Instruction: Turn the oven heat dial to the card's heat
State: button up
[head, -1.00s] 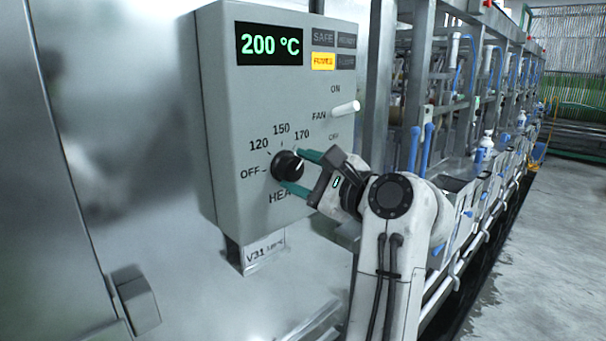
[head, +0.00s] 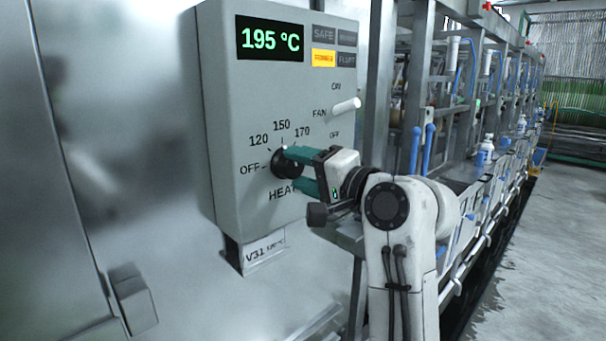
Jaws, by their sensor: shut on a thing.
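The black heat dial (head: 280,165) sits low on the grey oven control box (head: 228,110), inside a scale marked OFF, 120, 150 and 170. A white mark on the dial's upper edge points about at 150. My gripper (head: 293,169) is shut on the dial from the right, one green finger above and one below, hiding its right part. The green display (head: 270,39) reads 195 °C. A white card (head: 265,250) under the box reads "V31"; its smaller print is too small to read.
A white fan lever (head: 345,107) sticks out above and right of the dial, between ON and OFF. A yellow lamp (head: 323,58) is lit beside the display. Metal frames and tanks (head: 470,180) stand close on the right, with open floor (head: 540,260) beyond.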

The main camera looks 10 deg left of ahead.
jog(key=n, duration=0.2)
jog(key=n+b, duration=0.1)
jog(key=n, duration=0.1)
jog(key=shift+f, duration=0.3)
jog(key=shift+n+b, duration=0.75)
jog(key=shift+n, duration=1.05)
jog(key=o, duration=1)
jog(key=shift+r, duration=0.15)
jog(key=shift+o, duration=0.2)
jog(key=b+v, duration=0.2)
jog(key=v, duration=0.8)
jog(key=shift+s+d, duration=0.25)
jog(key=shift+d, duration=0.1)
